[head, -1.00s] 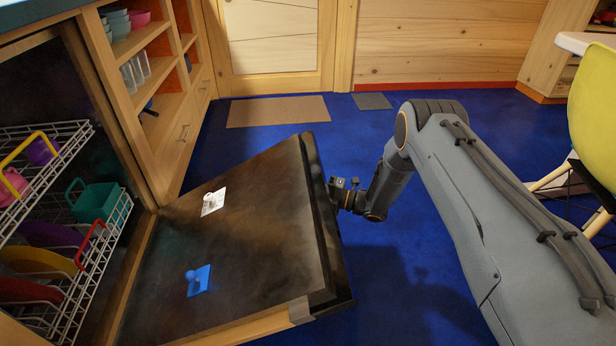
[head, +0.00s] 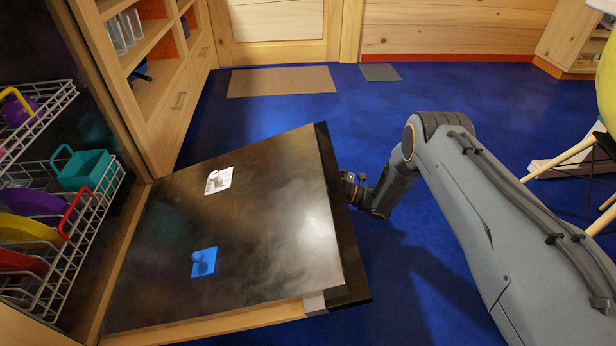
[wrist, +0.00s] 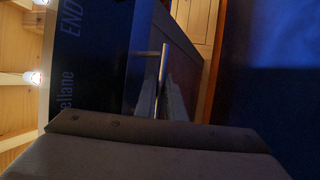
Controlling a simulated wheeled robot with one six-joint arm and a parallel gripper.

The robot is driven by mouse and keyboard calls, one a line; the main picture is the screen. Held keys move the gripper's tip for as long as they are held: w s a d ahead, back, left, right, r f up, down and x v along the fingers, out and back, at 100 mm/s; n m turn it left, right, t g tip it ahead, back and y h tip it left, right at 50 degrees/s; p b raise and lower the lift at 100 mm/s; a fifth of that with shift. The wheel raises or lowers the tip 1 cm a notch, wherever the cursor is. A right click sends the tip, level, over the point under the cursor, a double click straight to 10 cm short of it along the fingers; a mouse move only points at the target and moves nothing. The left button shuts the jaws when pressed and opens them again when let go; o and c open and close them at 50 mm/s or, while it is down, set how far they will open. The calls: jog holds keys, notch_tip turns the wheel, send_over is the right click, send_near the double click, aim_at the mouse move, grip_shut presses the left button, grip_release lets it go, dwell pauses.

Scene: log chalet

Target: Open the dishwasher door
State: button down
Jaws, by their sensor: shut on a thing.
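The dishwasher door (head: 245,235) is swung far down, its dark inner face turned up and sloping. Its outer edge (head: 338,215) is toward my arm. My gripper (wrist: 162,98) is at the outer side of the door, shut on the door handle, a thin metal bar (wrist: 165,62) in the wrist view. In the head view the fingers are hidden behind the door's edge. The dishwasher racks (head: 62,215) inside hold a teal container (head: 82,170) and several coloured dishes.
A white tag (head: 219,181) and a blue piece (head: 203,262) are on the door's inner face. Wooden shelves (head: 150,95) stand beside the dishwasher. A chair (head: 575,165) is at the right. Blue floor (head: 420,95) lies clear beyond the door, with a brown mat (head: 281,81).

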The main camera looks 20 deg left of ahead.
jog(key=shift+a, duration=0.25)
jog(key=c, duration=1.8)
grip_release()
jog(key=shift+s+a, duration=0.1)
jog(key=shift+s, duration=0.05)
jog(key=shift+c, duration=0.2)
jog(key=shift+w+d+r, duration=0.1)
jog(key=shift+w+d, duration=0.15)
jog(key=shift+d, duration=0.15)
jog(key=d+f+p, duration=0.1)
jog(key=d+p, duration=0.1)
jog(key=d, duration=0.5)
jog(key=shift+s+d+f, duration=0.15)
jog(key=shift+d+f, duration=0.15)
jog(key=shift+f, duration=0.05)
jog(key=shift+f, duration=0.15)
jog(key=s+d+f+b, duration=0.1)
jog(key=d+f+b, duration=0.2)
jog(key=f, duration=0.4)
jog(key=shift+s+d, duration=0.35)
jog(key=shift+d, duration=0.55)
